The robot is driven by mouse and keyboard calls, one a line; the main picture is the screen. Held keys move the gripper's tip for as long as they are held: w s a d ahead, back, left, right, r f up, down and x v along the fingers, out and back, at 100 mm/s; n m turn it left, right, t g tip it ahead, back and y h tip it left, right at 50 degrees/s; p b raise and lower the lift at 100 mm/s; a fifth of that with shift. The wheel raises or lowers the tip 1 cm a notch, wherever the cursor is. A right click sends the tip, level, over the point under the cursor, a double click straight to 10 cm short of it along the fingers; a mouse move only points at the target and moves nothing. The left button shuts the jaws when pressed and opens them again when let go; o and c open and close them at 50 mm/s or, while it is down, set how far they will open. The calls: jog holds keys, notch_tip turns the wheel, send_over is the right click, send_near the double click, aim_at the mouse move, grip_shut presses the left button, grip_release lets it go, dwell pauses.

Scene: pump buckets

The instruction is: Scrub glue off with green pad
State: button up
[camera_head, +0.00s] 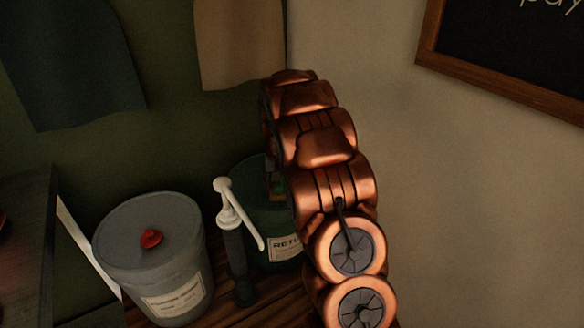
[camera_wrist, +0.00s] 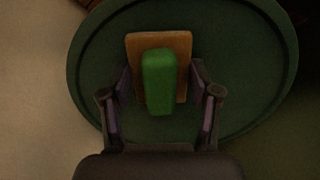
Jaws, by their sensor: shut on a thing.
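The green pad (camera_wrist: 159,82) lies between the fingers of my gripper (camera_wrist: 160,76) in the wrist view. A tan, square-edged piece (camera_wrist: 183,43) shows around and behind the pad; I cannot tell whether the two are joined. My gripper is shut on the pad, over the round dark green lid of the green bucket (camera_wrist: 232,45). In the head view this bucket (camera_head: 244,213), labelled "RET…", is partly hidden by my copper arm. A small bit of green shows beside the arm there. I cannot make out any glue, and contact with the lid is unclear.
A grey bucket (camera_head: 161,266) with a red knob (camera_head: 150,238) stands left of the green bucket. A white pump (camera_head: 236,212) on a dark tube stands between them, close to the green bucket.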

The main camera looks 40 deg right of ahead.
jog(key=shift+s, duration=0.4)
notch_tip(320, 180, up, 2)
jog(key=shift+d+r, duration=0.15)
jog(key=shift+r, duration=0.1)
jog(key=shift+s+a+r, duration=0.15)
jog(key=shift+a+r, duration=0.05)
jog(key=shift+r, duration=0.1)
jog(key=shift+r+p, duration=0.85)
jog(key=shift+r, duration=1.7)
